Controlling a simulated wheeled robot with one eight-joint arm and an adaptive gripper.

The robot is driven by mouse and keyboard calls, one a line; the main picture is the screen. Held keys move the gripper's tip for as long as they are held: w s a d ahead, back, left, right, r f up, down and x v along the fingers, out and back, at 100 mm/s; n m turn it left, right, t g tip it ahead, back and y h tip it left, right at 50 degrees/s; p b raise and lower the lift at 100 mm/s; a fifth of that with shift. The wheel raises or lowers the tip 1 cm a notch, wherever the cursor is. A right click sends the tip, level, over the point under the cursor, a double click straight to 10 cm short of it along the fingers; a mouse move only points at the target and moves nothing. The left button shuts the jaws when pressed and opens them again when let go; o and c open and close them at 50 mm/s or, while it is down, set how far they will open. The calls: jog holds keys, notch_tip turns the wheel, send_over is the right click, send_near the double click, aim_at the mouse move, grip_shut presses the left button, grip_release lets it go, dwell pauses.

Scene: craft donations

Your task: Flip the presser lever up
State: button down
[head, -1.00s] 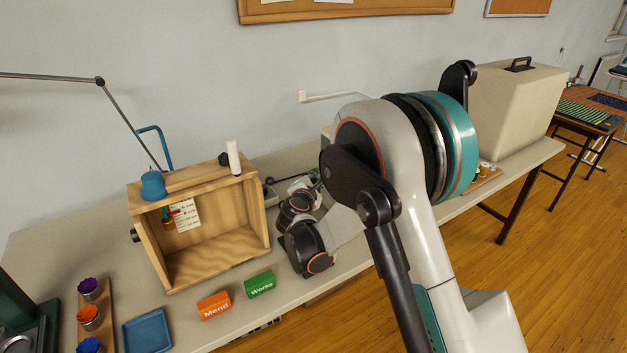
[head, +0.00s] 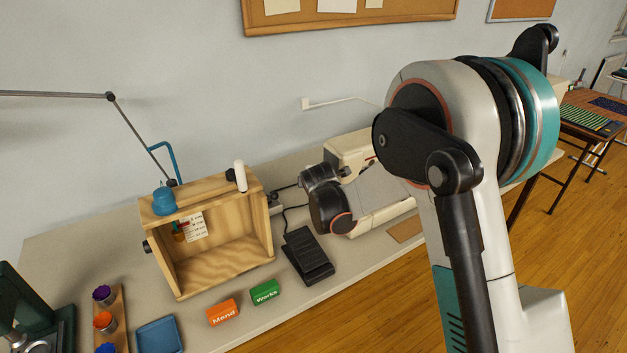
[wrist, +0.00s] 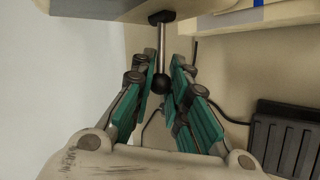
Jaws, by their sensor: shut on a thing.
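The presser lever (wrist: 163,42) shows in the wrist view as a metal rod with a black ball knob (wrist: 161,84) at its end. The rod comes out from under the cream sewing machine (head: 351,147), whose underside spans the top of the wrist view. My gripper (wrist: 164,72) has its teal-padded fingers on both sides of the lever and is shut on it near the knob. In the head view my wrist is beside the machine's left end, and the lever and fingertips are hidden there.
A black foot pedal (head: 308,254) lies on the table, front left of the machine. A wooden box (head: 222,272) stands further left, with orange (head: 223,313) and green (head: 265,292) label blocks before it. A cable runs behind the pedal.

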jog(key=shift+w+d+r+m+g+y+p, duration=0.1)
jog(key=shift+d+r+m+g+y+p, duration=0.05)
jog(key=shift+r+m+g+y+p, duration=0.45)
jog(key=shift+w+d+r+m+g+y+p, duration=0.15)
jog(key=shift+r+m+g+y+p, duration=0.25)
jog(key=shift+r+g+y, duration=0.3)
jog(key=shift+f, duration=0.1)
jog(key=c, duration=1.5)
grip_release()
jog(key=v, duration=1.2)
jog(key=shift+s+d+f, duration=0.1)
jog(key=shift+d, duration=0.1)
